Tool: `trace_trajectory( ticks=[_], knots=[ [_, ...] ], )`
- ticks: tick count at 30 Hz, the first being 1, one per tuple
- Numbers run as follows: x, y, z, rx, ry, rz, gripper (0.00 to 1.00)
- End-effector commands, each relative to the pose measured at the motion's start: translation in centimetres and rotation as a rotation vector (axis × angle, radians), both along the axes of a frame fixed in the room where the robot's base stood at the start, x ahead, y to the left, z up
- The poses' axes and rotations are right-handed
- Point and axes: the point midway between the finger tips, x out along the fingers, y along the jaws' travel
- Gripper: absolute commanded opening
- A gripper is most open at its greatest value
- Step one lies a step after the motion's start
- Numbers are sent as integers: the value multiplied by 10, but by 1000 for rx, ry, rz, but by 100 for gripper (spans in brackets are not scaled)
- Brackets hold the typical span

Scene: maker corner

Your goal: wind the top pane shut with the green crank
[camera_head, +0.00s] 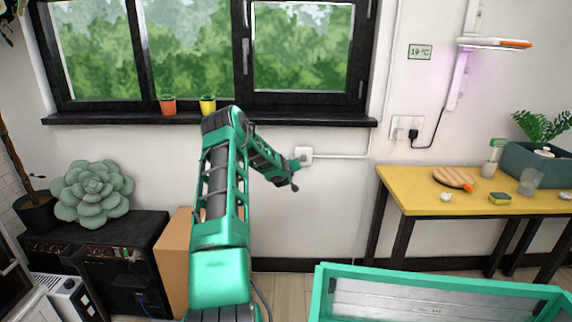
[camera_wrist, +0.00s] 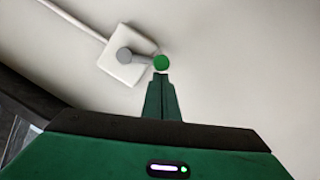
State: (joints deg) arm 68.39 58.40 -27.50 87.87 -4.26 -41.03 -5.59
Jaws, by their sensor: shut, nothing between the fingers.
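The crank sits on a white wall plate (camera_head: 305,152) below the window, right of my arm. In the wrist view the plate (camera_wrist: 113,69) carries a grey hub and short grey arm (camera_wrist: 126,55) ending in a round green knob (camera_wrist: 161,63). The crank arm points right in that view. My gripper (camera_wrist: 161,77) is shut and empty, its tips right by the knob; I cannot tell whether they touch it. In the head view my gripper (camera_head: 294,168) is small beside the plate. The window (camera_head: 300,45) is cut off at the top, and I cannot make out a top pane.
An orange pot (camera_head: 168,105) and a yellow pot (camera_head: 208,104) stand on the dark sill (camera_head: 290,118) above my arm. A yellow table (camera_head: 410,190) stands right, a green-framed crate (camera_head: 322,285) in front. The wall around the crank is clear, with a conduit (camera_head: 340,156) running right.

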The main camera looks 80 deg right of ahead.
Motion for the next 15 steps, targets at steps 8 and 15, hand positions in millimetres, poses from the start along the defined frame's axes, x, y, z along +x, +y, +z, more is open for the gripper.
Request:
trace_trajectory(
  ticks=[8, 15],
  knots=[
    [-2, 0, 0, 1, 0, -2, 0],
    [5, 1, 16, -2, -1, 0, 0]
  ],
)
